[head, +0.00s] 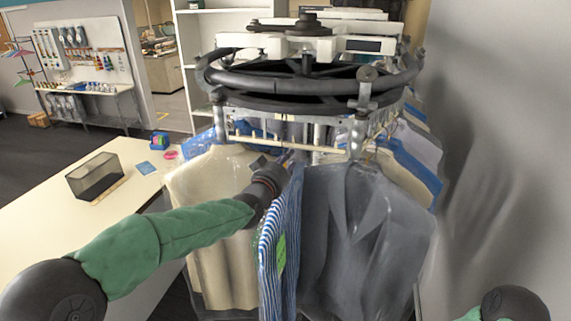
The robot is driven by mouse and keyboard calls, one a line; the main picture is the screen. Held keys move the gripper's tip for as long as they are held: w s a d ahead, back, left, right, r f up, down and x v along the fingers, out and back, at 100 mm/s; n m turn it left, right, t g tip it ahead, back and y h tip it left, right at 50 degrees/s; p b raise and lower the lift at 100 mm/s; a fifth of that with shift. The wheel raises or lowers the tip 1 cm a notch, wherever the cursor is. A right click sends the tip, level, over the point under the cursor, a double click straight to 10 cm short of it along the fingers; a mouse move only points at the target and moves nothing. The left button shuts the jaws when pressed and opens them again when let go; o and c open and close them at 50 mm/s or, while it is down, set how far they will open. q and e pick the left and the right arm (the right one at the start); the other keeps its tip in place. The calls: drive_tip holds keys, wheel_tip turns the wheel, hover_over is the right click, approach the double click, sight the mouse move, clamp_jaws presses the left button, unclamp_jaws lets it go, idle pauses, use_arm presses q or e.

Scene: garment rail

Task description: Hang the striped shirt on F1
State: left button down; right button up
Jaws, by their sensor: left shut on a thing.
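The blue and white striped shirt (290,225) hangs at the front of the garment carousel, seen nearly edge-on, with a green tag (281,253) on it. My left gripper (284,162) reaches in from the left and is shut at the top of the striped shirt, near its hanger. The fingers and the hanger hook are partly hidden, so I cannot tell whether the hook touches the rail (290,143). My right gripper is out of view; only a bit of the right arm shows at the bottom right.
More garments hang behind to the right. A white table (50,225) with a dark mesh bin (97,177) stands at left.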

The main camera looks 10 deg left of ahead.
use_arm(q)
drive_tip(key=shift+f+b, duration=1.3)
drive_tip(key=shift+b, duration=0.1)
idle(0.3)
drive_tip(key=c, duration=0.9)
unclamp_jaws()
drive_tip(key=shift+f, duration=0.1)
